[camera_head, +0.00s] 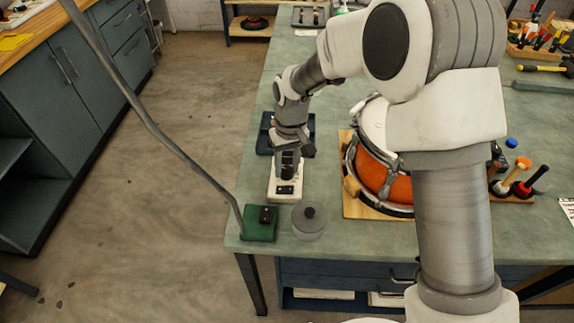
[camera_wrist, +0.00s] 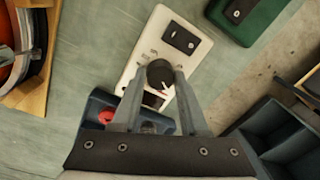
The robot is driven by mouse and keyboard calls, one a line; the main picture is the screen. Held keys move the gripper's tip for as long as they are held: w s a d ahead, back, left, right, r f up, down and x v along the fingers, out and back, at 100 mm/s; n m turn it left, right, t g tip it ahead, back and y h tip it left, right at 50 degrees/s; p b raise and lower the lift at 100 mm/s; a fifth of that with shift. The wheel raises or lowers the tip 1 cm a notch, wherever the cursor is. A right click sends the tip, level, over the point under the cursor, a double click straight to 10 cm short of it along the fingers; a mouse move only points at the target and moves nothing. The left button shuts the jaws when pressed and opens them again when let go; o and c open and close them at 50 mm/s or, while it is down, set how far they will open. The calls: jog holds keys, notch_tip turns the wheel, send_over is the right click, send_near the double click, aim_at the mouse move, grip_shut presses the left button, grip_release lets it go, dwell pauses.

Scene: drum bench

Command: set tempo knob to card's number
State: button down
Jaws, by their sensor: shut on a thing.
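A white tempo box (camera_wrist: 148,48) lies on the bench, with a dark round knob (camera_wrist: 160,72) on its face. A pale pointer mark shows on the knob, but the numbers around it are too small to read. My gripper (camera_wrist: 160,80) has a finger on each side of the knob and is shut on it. In the head view the white box (camera_head: 284,188) is partly hidden under my gripper (camera_head: 289,165). A printed white sheet (camera_head: 568,208) at the right edge may be the card; I cannot read a number.
A dark blue tray (camera_head: 266,138) lies behind the white box. An orange drum (camera_head: 383,178) on a wooden board stands to the right.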

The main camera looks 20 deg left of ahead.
aim_at(289, 167)
jog(key=shift+a+n, duration=0.1)
jog(key=shift+n, duration=2)
jog(key=shift+c, duration=2.2)
grip_release()
jog(key=shift+r, duration=0.1)
notch_tip(289, 167, up, 17)
jog(key=p, duration=0.1)
jog(key=shift+w+d+r+p, duration=0.15)
jog(key=shift+w+d+p, duration=0.1)
jog(key=shift+w+p, duration=0.15)
